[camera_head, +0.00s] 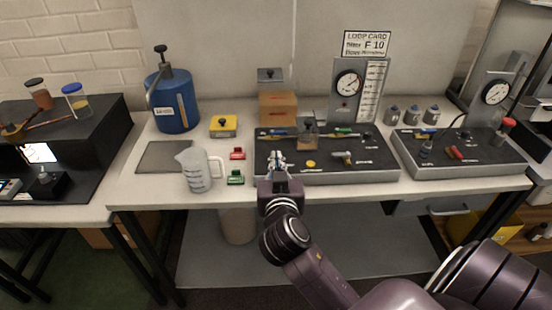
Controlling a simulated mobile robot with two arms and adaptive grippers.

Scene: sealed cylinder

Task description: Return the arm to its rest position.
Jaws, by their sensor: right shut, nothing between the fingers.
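My right gripper (277,160) is at the front left part of the middle dark tray (330,177), with its arm reaching up from the bottom right. Its fingers are shut and hold nothing. A small grey block-like device (308,132) stands on the tray just beyond and to the right of the fingers. A yellow round piece (310,164) lies on the tray to the right of the gripper. My left gripper is not in this view.
A dial gauge stand (347,90) rises behind the tray. A second tray (462,169) is at right.

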